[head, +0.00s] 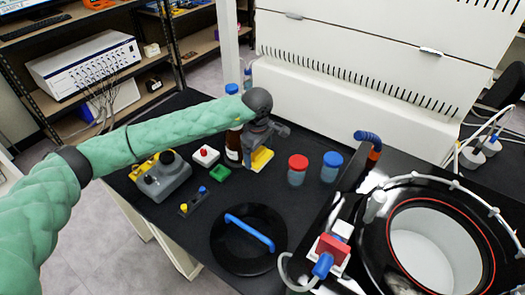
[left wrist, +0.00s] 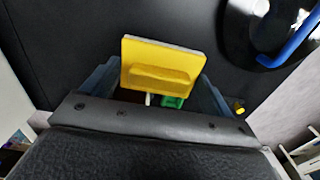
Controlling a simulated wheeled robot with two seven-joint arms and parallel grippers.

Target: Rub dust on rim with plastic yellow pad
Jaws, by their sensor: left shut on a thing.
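My left gripper (head: 262,143) is shut on the yellow pad (head: 261,160), above the black table behind the green block. In the left wrist view the yellow pad (left wrist: 160,58) sits between the two fingers, its raised grip toward me and its flat plate facing away. The drum of the freeze dryer stands at the right in the head view. Its rim (head: 388,238) shows a red ring around a white, open chamber (head: 432,260). The gripper and pad are well left of the rim and apart from it. I cannot make out dust on the rim. My right gripper is not in view.
A black lid (head: 228,252) with a blue handle lies on the table. Jars with red (head: 298,170) and blue (head: 331,167) caps stand between pad and drum. A brown bottle (head: 233,145) is just left of the gripper. A red-and-blue valve (head: 330,250) stands beside the drum.

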